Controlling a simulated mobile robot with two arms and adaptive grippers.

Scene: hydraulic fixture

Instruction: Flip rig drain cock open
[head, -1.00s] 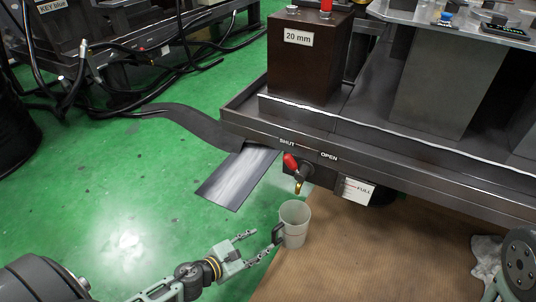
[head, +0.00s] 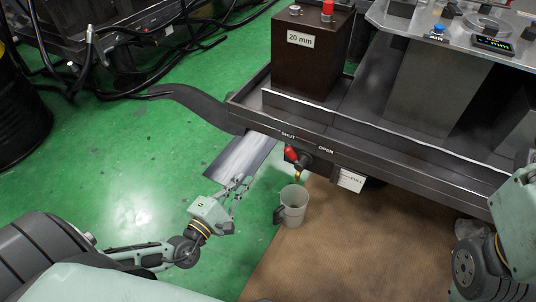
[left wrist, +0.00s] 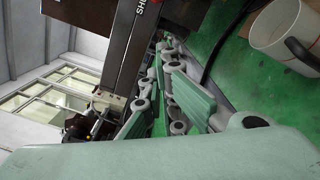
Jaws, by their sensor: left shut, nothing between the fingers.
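The drain cock's red lever (head: 290,153) is on the rig's front edge, under the SHUT label (head: 288,134) and left of the OPEN label (head: 326,149). Its brass spout (head: 298,178) points down above a grey mug (head: 293,207) standing on the floor. My left gripper (head: 241,183) is shut and empty, left of the cock and apart from it, above the floor. In the left wrist view its fingers (left wrist: 166,50) point toward the rig edge, and the mug (left wrist: 285,38) is at upper right. My right arm shows at the right edge; its gripper is out of view.
A metal ramp-like plate (head: 240,158) lies behind my left gripper. A paper tag (head: 351,180) hangs right of the cock. Brown matting (head: 340,250) covers the floor in front. Cables lie at upper left; green floor is free at left.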

